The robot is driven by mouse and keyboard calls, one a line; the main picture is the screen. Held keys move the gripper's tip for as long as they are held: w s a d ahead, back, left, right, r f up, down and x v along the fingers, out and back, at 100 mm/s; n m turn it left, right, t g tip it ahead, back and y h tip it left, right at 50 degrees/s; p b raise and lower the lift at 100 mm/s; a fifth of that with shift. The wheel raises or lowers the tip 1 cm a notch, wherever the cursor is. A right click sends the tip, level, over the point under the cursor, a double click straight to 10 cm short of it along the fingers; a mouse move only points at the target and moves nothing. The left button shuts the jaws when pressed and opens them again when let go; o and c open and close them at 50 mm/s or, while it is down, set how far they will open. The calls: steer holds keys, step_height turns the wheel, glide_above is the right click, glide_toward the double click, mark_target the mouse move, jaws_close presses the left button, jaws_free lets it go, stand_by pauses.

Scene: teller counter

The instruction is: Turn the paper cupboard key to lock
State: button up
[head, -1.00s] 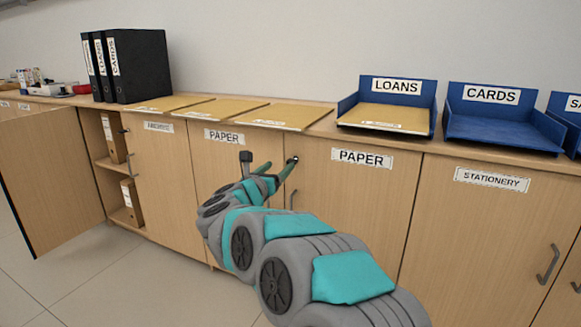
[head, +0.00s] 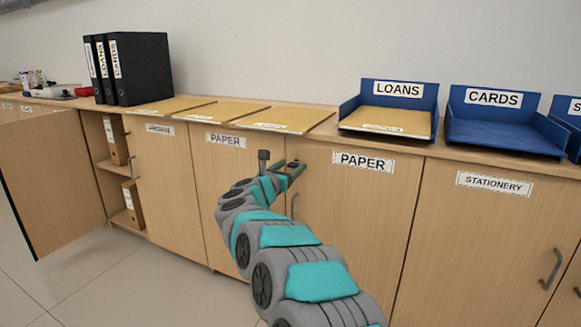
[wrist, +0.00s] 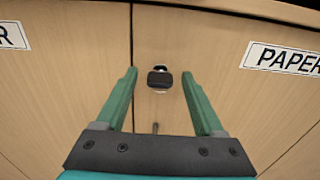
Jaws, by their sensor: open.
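The paper cupboard (head: 352,205) has two closed doors, each labelled PAPER, under the counter. Its key (wrist: 160,79) shows in the wrist view as a small dark head in a round lock near the top of the right door, beside the gap between the doors. My gripper (wrist: 160,80) is open, with one green finger on each side of the key and space between each finger and the key. In the head view my gripper (head: 287,168) is at the lock, and its fingers partly hide the key.
A door handle (head: 294,205) is just below the lock. The counter edge overhangs above it. Envelopes, binders (head: 137,68) and blue trays (head: 495,118) stand on the counter. A cupboard door (head: 52,180) stands open at the left.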

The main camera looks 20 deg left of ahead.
jaws_close()
stand_by(0.5)
